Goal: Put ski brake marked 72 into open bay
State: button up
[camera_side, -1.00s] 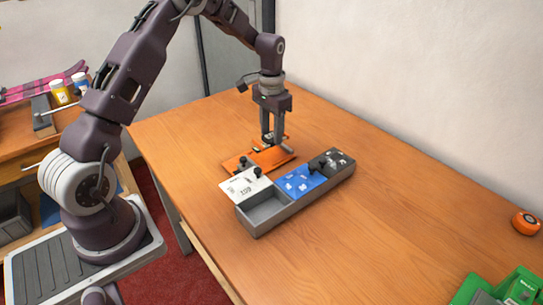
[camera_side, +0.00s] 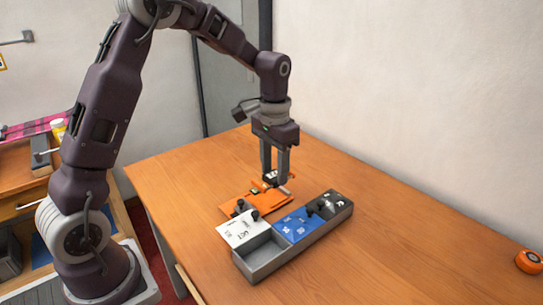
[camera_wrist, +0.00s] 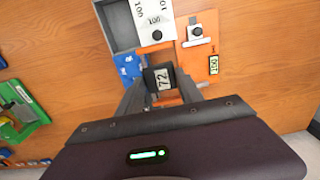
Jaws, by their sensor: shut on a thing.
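My gripper (camera_side: 276,183) is shut on a black ski brake (camera_wrist: 161,78) whose pale label reads 72 in the wrist view. It is behind the tray, by the far right end of the orange plate; I cannot tell whether the brake touches the plate. The grey tray (camera_side: 292,259) has one empty, open bay (camera_side: 262,253) at its near left end. That bay (camera_wrist: 117,30) also shows at the upper left of the wrist view. The other bays have a blue section (camera_side: 297,225) and a dark section (camera_side: 335,203).
A white plate (camera_side: 237,230) with a black knob lies beside the open bay. The orange plate (camera_side: 245,203) holds another black knob and a label reading 150 (camera_wrist: 214,65). An orange disc (camera_side: 529,261) sits far right. Much of the right-hand bench is clear.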

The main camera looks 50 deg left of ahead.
jog(key=s+d, duration=0.7)
jog(key=s, duration=0.2)
jog(key=shift+s+d+f, duration=0.1)
jog(key=shift+f, duration=2.4)
jog(key=shift+s+d+f, duration=0.1)
jog(key=shift+f, duration=2.35)
jog(key=shift+f, duration=0.2)
jog(key=shift+f, duration=0.45)
jog(key=o, duration=1.3)
jog(key=shift+a, duration=0.1)
jog(key=c, duration=0.3)
